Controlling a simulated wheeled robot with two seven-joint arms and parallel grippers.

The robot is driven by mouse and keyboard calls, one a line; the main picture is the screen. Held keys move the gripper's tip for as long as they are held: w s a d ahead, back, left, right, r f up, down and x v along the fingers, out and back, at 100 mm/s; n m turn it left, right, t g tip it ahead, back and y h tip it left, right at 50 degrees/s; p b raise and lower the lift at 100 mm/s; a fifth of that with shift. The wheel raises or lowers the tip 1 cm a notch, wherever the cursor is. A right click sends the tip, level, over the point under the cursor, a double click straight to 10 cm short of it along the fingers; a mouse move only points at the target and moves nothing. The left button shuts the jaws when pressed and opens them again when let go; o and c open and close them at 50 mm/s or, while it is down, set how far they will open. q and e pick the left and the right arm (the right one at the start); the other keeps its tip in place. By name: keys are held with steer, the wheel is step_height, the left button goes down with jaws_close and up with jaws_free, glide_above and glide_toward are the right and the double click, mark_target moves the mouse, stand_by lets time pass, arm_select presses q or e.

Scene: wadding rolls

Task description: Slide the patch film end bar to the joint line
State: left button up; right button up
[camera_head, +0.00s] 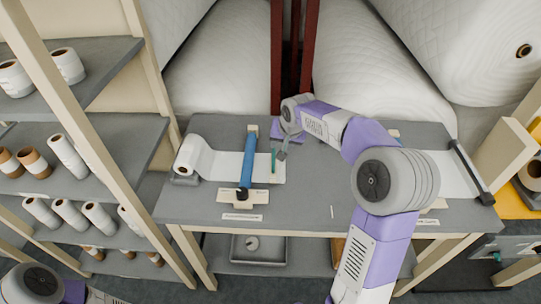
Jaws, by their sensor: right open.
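A white film roll (192,157) lies at the left of the grey table, with its white sheet (225,166) drawn out to the right. A blue bar (248,160) lies across the sheet. A thin teal bar (273,161) lies near the sheet's right end; I cannot tell whether it is the end bar. My right gripper (283,153) is open just right of the teal bar; contact is unclear. A dark bar (471,171) lies at the right end of another white sheet (447,172). No joint line can be made out. My left gripper is out of view.
Shelves with several small rolls (68,156) stand at the left. Large white wadding rolls (220,75) lie behind the table, with dark red posts (278,60) between them. The grey tabletop (305,195) is mostly clear in the middle. My right arm hides part of its right side.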

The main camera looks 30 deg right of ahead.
mark_target(274, 156)
steer(key=b+x, duration=0.2)
steer(key=x, duration=0.8)
steer(key=shift+w+a+f, duration=0.1)
steer(key=shift+w+f, duration=0.05)
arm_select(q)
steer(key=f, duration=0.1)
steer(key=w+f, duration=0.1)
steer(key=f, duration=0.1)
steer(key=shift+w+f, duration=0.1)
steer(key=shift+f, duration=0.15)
arm_select(e)
jaws_close()
